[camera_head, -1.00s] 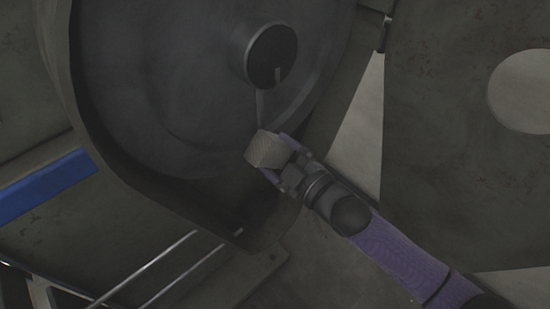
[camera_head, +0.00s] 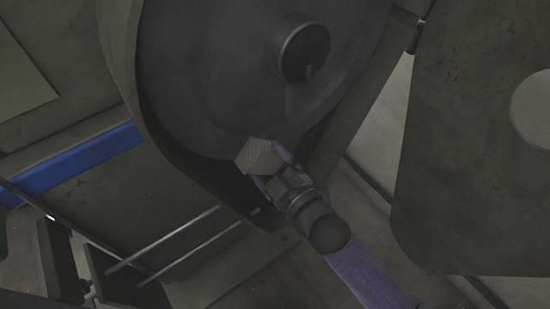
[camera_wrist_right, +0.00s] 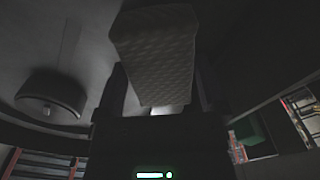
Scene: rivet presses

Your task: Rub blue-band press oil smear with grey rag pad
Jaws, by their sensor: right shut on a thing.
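The grey rag pad (camera_head: 257,157) is a pale, textured block below the hub of the press's big dark wheel. My right gripper (camera_head: 272,169) is shut on it; in the right wrist view the pad (camera_wrist_right: 155,55) stands out beyond the fingers. The press (camera_head: 210,80) has a blue band (camera_head: 80,160) at its lower left. I cannot clearly make out the oil smear; a faint patch shows on the wheel below the hub. I cannot tell whether the pad touches the wheel face. My left gripper is not in view.
The round hub (camera_head: 304,52) sticks out from the wheel above the pad. A large dark panel with a round hole (camera_head: 470,150) stands at the right. Thin metal rods (camera_head: 190,245) run below the wheel at lower left.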

